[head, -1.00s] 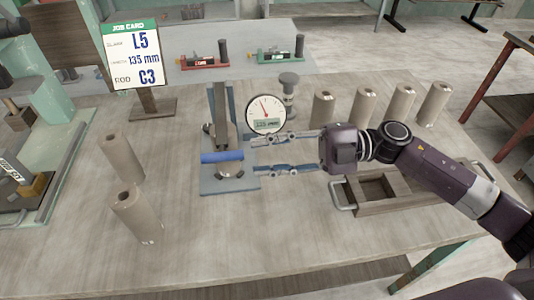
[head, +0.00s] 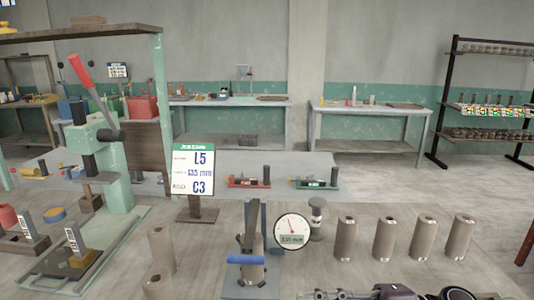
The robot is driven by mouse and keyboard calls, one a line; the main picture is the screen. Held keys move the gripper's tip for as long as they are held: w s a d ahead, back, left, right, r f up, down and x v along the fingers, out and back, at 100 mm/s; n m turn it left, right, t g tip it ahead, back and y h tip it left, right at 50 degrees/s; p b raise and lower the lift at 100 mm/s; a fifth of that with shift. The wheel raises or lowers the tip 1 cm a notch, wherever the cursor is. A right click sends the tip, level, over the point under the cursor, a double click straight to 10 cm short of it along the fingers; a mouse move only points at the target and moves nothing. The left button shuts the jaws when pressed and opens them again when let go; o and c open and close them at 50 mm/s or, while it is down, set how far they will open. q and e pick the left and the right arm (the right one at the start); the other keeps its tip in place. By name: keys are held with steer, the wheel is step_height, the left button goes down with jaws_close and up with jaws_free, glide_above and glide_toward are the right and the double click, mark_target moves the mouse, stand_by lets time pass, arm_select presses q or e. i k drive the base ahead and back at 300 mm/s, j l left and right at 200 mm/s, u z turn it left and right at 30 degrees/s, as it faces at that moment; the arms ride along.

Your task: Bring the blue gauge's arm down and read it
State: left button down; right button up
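The blue gauge (head: 255,218) stands upright on the table in front of me. Its blue crossbar (head: 246,259) is low, at the front of the upright posts. A round white dial (head: 291,231) with a red needle pointing up and slightly left sits at its right; the small digits in its window are too blurred to read surely. My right gripper (head: 322,294) shows only in part at the bottom edge, right of the gauge; its lower part is cut off, so its opening is hidden. My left gripper is not in view.
A job card (head: 194,170) reading L5, 135 mm and C3 stands behind the gauge. Several tan cylinders (head: 384,238) stand to the right, others (head: 160,248) to the left. A green press (head: 112,170) with a red handle is at the left. Red (head: 249,182) and green (head: 316,184) gauges lie behind.

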mark_target(248, 246)
steer(key=k+l, duration=0.25)
steer(key=k, duration=0.25)
steer(key=k+l, duration=0.3)
steer(key=k, duration=0.2)
